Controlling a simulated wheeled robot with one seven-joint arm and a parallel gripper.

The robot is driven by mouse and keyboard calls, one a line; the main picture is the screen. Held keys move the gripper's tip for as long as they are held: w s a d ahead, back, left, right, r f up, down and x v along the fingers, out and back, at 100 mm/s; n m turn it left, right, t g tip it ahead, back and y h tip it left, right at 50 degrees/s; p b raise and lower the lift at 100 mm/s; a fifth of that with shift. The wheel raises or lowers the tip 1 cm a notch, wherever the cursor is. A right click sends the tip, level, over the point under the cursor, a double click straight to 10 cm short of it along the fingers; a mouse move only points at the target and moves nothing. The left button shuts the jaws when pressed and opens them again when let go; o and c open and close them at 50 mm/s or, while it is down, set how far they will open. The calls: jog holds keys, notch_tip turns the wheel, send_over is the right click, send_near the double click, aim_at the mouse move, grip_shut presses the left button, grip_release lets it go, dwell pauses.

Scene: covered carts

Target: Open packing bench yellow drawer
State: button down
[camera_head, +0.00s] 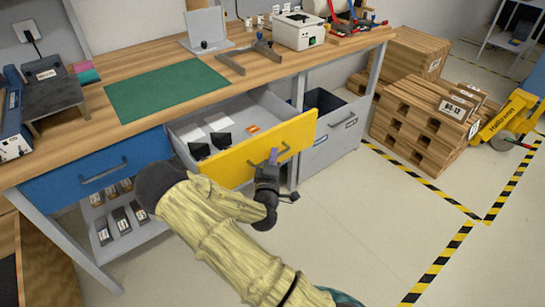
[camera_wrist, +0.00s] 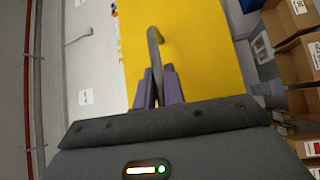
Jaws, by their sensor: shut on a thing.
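The yellow drawer (camera_head: 235,160) of the packing bench stands pulled out from under the wooden top, with its inside and contents showing in the head view. Its yellow front also fills the middle of the wrist view (camera_wrist: 205,50). A dark bar handle (camera_head: 285,150) is on the front, and it shows in the wrist view (camera_wrist: 153,45) running down between the fingers. My gripper (camera_head: 272,160) is shut on this handle, with one purple-grey finger on each side of it in the wrist view (camera_wrist: 158,85).
A blue drawer (camera_head: 90,175) is left of the yellow one, above a shelf of dark boxes (camera_head: 120,215). A grey bin drawer (camera_head: 335,135) is at the right. Wooden crates (camera_head: 425,115) and a yellow pallet jack (camera_head: 500,118) stand farther right. The floor in front is clear.

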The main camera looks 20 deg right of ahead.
jog(key=c, duration=1.5)
grip_release()
jog(key=shift+w, duration=0.1)
jog(key=shift+a+f, duration=0.1)
jog(key=shift+a, duration=0.1)
jog(key=p+v, duration=0.2)
jog(key=v, duration=1.5)
jog(key=shift+d+f, duration=0.1)
